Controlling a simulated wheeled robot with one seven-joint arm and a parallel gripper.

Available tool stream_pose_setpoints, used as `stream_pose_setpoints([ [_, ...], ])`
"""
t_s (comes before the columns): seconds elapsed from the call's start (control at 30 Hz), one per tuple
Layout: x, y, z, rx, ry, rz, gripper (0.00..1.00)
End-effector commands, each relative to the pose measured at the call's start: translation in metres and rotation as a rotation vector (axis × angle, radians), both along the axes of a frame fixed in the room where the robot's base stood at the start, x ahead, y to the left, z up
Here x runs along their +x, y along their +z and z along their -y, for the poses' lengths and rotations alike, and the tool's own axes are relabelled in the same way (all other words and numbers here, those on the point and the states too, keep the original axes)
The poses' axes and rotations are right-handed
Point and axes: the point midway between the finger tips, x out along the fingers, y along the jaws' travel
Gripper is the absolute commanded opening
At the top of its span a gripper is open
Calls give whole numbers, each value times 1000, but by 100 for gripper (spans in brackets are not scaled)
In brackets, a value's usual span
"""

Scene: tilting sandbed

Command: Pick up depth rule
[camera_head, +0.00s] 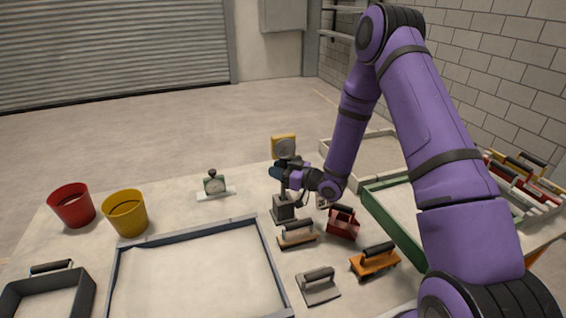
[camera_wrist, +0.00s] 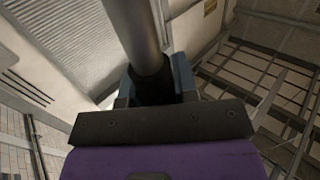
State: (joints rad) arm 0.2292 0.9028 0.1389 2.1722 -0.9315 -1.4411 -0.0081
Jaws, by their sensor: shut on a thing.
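My gripper (camera_head: 280,173) is shut around the upright post of a dial stand with a yellow dial head (camera_head: 284,147) and a dark block base (camera_head: 283,211). In the wrist view the grey round post (camera_wrist: 138,35) runs up between my blue fingertips (camera_wrist: 152,85). The stand is upright, its dial above my fingers and its base below. The base looks on or very near the table; I cannot tell if it touches. No label shows which one is the depth rule.
Several handled floats, including a wooden one (camera_head: 297,236), a red one (camera_head: 343,222), an orange one (camera_head: 375,262) and a grey one (camera_head: 318,287), lie close right and in front. A grey-rimmed tray (camera_head: 195,231) is front left. Red (camera_head: 72,207) and yellow (camera_head: 126,215) buckets stand farther left.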

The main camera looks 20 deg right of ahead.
Motion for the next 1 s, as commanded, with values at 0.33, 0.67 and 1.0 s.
stream_pose_setpoints([
  [0.33, 0, 7, 0, 0, 0, 1, 12],
  [0.67, 0, 42, 0, 0, 0, 3, 12],
  [1.0, 0, 81, 0, 0, 1, 3, 12],
])
